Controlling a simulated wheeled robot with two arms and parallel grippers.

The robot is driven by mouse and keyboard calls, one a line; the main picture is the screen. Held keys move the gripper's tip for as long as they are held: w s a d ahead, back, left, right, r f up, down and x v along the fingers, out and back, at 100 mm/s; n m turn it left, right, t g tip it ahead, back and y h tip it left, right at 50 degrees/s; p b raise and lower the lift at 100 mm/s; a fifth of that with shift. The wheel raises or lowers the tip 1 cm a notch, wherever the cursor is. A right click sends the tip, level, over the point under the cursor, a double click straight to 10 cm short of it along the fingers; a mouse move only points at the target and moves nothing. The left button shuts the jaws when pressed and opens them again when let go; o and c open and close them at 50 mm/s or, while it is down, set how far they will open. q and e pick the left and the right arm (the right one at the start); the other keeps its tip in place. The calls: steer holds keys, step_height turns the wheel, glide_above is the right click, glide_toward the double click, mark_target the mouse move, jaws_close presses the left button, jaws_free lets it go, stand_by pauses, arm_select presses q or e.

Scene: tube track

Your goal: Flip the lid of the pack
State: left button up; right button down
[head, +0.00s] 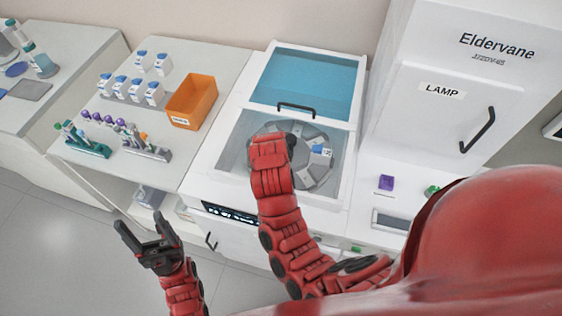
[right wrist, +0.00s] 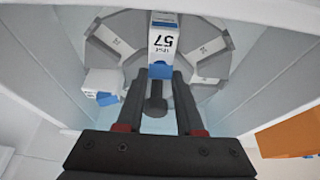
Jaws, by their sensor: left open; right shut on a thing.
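A white pack (right wrist: 162,42) marked 57, with a blue lid end, shows in the right wrist view between my right gripper's (right wrist: 160,76) fingertips. The fingers are shut on it near the blue end, over the grey carousel (right wrist: 215,62). In the head view my right forearm and hand hide this pack. The carousel also shows there (head: 313,172), inside the white machine's open bay. My left gripper (head: 146,232) is open and empty, left of the machine and above the floor.
A second white and blue pack (head: 320,150) sits on the carousel. The machine's blue-tinted cover (head: 300,80) with a black handle lies behind the bay. An orange bin (head: 192,101), several packs and tube racks stand on the left bench. A lamp cabinet (head: 440,110) stands right.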

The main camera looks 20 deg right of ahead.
steer(key=t+b, duration=0.1)
steer(key=b, duration=0.1)
steer(key=f+t+h+b, duration=0.1)
steer(key=b, duration=0.2)
steer(key=s+f+t+h+b, duration=0.1)
steer(key=b, duration=0.2)
steer(key=shift+s+a+t, duration=0.1)
steer(key=shift+a+t, duration=0.2)
steer(key=shift+a, duration=0.1)
steer(key=shift+h, duration=0.3)
steer(key=shift+r, duration=0.25)
steer(key=c, duration=0.5)
jaws_free()
